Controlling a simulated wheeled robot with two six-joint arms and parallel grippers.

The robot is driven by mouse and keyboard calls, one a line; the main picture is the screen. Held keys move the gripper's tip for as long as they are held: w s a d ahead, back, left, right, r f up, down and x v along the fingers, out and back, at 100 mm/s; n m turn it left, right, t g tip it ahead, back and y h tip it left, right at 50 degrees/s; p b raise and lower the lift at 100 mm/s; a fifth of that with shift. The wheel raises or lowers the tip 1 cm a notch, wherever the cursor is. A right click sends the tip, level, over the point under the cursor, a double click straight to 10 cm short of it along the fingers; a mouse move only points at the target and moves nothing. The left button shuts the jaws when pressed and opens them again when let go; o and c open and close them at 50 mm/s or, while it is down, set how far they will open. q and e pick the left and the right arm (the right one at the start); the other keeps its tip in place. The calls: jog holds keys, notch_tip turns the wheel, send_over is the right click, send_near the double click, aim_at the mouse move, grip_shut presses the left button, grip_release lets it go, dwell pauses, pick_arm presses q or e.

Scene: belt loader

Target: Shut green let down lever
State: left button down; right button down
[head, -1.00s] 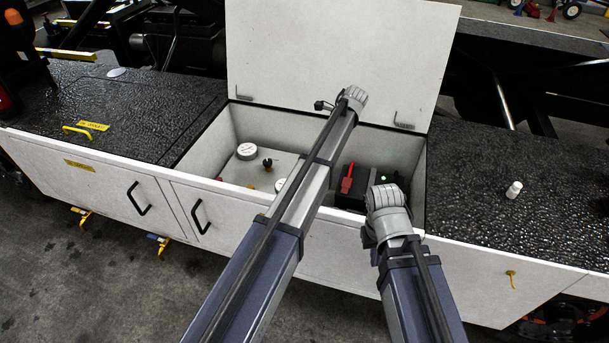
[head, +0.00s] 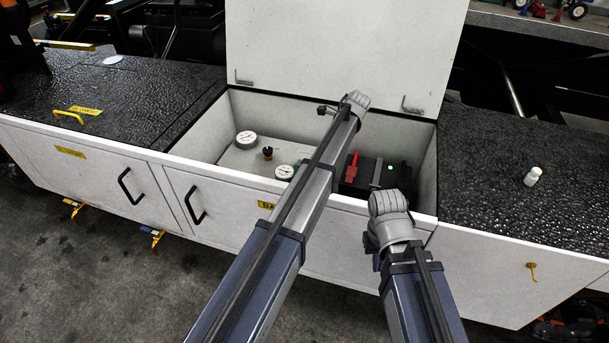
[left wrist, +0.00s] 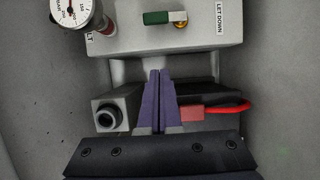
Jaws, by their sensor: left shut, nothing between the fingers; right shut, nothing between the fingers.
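The green lever (left wrist: 157,17) shows at the top of the left wrist view, reaching left from its brass-coloured hub (left wrist: 180,19). A LET DOWN label (left wrist: 220,18) is on the grey panel (left wrist: 205,38) to the right of it. My left gripper (left wrist: 160,72) is shut and empty, its purple fingertips below the panel in that view and apart from the lever. In the head view I cannot make out the lever, and my left arm crosses the open box.
The raised white lid (head: 345,50) stands behind the open box. Gauges (head: 246,138), a black battery (head: 365,175) with a red clamp (head: 352,167) and the box walls (head: 428,165) surround the space.

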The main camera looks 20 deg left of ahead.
pick_arm(q)
jog(key=shift+f, duration=0.35)
jog(key=b+x, duration=0.3)
jog(key=a+b+x, duration=0.1)
jog(key=b+x, duration=0.2)
jog(key=x, duration=0.1)
jog(key=a+r+b+x, duration=0.1)
jog(key=b+x, duration=0.2)
jog(key=x, duration=0.1)
jog(key=shift+a, duration=0.8)
